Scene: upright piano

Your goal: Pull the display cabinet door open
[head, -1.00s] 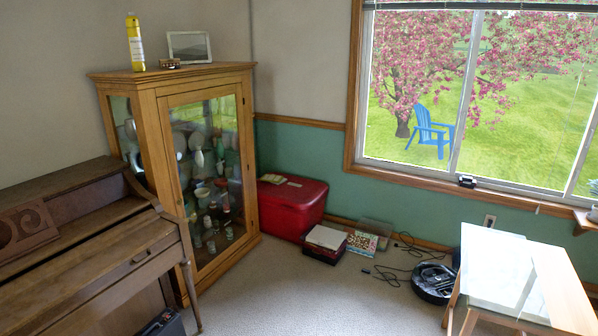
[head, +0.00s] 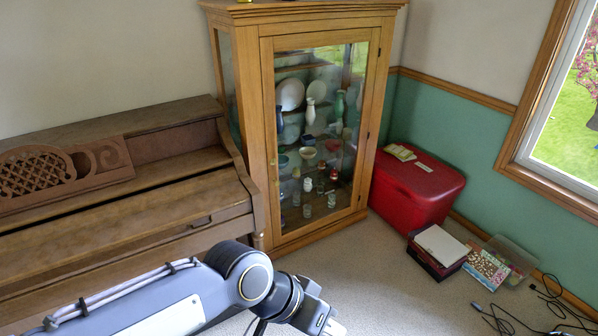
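The wooden display cabinet (head: 252,110) stands in the corner in the head view. Its framed glass door (head: 269,140) faces me and is shut in its frame. Small dark hinge-like marks show on the door's right edge. I cannot clearly make out a handle. Dishes, vases and glasses show through the glass. My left gripper (head: 328,323) is at the bottom edge, in front of and below the cabinet and apart from it. Its fingers are small and partly cut off, so I cannot tell whether they are open. My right gripper is not in view.
The brown piano (head: 120,205) stands close against the cabinet's left side. A red chest (head: 418,188) is just right of the cabinet. A small box (head: 440,248), a flat patterned item (head: 486,268) and cables (head: 545,310) lie farther right. Carpet in front is clear.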

